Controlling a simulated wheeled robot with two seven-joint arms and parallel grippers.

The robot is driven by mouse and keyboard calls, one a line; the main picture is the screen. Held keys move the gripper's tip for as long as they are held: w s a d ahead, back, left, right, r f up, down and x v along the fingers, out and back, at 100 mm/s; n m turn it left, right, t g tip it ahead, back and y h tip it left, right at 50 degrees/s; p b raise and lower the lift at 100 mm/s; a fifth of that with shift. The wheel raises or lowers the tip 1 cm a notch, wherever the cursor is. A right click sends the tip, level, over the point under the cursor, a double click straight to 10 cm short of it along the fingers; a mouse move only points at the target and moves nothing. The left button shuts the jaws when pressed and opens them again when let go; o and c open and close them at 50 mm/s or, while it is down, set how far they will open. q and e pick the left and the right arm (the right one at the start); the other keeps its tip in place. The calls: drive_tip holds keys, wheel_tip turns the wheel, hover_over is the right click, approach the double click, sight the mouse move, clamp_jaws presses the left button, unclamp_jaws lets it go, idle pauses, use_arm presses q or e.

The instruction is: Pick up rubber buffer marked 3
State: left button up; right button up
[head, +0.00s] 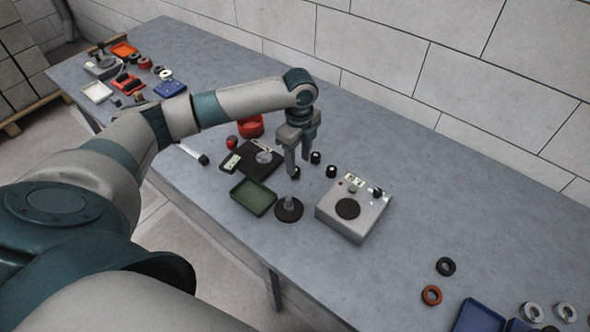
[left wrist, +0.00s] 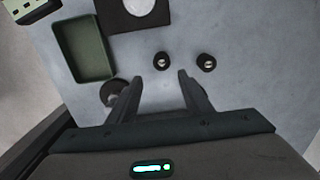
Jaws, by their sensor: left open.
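My left gripper (head: 298,165) points down, open and empty. In the left wrist view, one buffer (left wrist: 161,61) lies just beyond the gap between the fingertips (left wrist: 160,76), and another (left wrist: 206,62) is to its right. My right gripper is not in view.
A green tray (head: 253,196), a black plate (head: 258,158), a round black stand with a peg (head: 289,209) and a grey box device (head: 354,211) surround the buffers. A red container (head: 250,126) is behind. Table space behind the device is clear.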

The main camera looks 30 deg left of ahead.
use_arm(q)
drive_tip(key=shift+f, duration=0.2)
drive_tip(key=shift+w+a+f+p, duration=0.1)
drive_tip(key=shift+a+f+p, duration=0.1)
drive_tip(key=shift+f+p, duration=0.2)
drive_tip(key=f, duration=0.1)
drive_tip(key=f+p, duration=0.1)
drive_tip(key=f, duration=0.1)
drive_tip(key=shift+w+a, duration=0.2)
drive_tip(key=shift+a, duration=0.15)
drive_tip(key=shift+f, duration=0.7)
drive_tip(key=c, duration=1.1)
